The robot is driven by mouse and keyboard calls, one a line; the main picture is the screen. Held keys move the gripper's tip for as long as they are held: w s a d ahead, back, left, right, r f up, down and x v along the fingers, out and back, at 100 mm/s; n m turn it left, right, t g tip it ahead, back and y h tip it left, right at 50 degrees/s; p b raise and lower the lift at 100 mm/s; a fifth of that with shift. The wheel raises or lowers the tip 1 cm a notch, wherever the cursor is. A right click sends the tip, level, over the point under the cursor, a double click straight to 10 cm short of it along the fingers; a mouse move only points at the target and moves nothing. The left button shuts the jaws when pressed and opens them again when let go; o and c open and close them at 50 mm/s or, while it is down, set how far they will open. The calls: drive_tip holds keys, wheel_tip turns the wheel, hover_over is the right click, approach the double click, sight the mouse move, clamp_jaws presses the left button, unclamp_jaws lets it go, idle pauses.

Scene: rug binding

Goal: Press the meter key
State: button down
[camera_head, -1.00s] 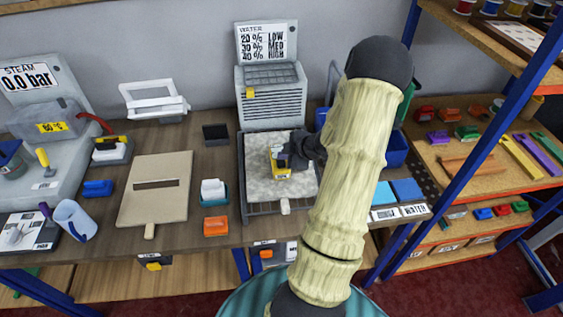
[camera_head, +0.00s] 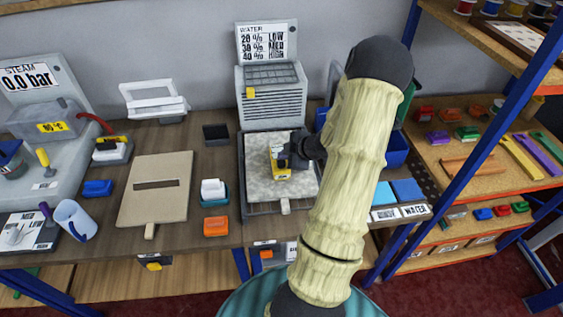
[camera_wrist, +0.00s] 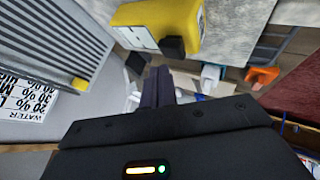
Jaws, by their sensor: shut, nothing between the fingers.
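The yellow meter (camera_head: 278,169) lies on a pale, speckled rug piece on the grey tray (camera_head: 246,203) of the bench unit. In the wrist view the meter (camera_wrist: 157,22) shows a white label face and a black block (camera_wrist: 172,47) at its near corner, which looks like the key. My gripper (camera_head: 287,157) is at the meter's right side in the head view and hides part of it. In the wrist view my gripper (camera_wrist: 158,85) has its dark fingers together and empty, close to the black block. I cannot tell whether they touch it.
A grey louvred unit (camera_head: 272,100) with a water chart (camera_head: 266,43) stands behind the tray. A beige board (camera_head: 158,205), a teal and white block (camera_head: 213,190) and an orange block (camera_head: 216,226) lie to the left. Blue-framed shelving (camera_head: 452,165) stands on the right.

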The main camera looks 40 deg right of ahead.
drive_tip(key=shift+s, duration=0.1)
drive_tip(key=shift+w+a+f+b, duration=0.2)
drive_tip(key=shift+f+b, duration=0.1)
drive_tip(key=shift+f, duration=0.15)
drive_tip(key=shift+s+r, duration=0.1)
drive_tip(key=shift+d, duration=0.15)
drive_tip(key=shift+f+b, duration=0.4)
drive_tip(key=shift+f, duration=0.15)
idle(0.6)
idle(0.4)
drive_tip(key=shift+r+p, duration=0.95)
drive_tip(key=shift+p, duration=0.1)
drive_tip(key=shift+r, duration=0.1)
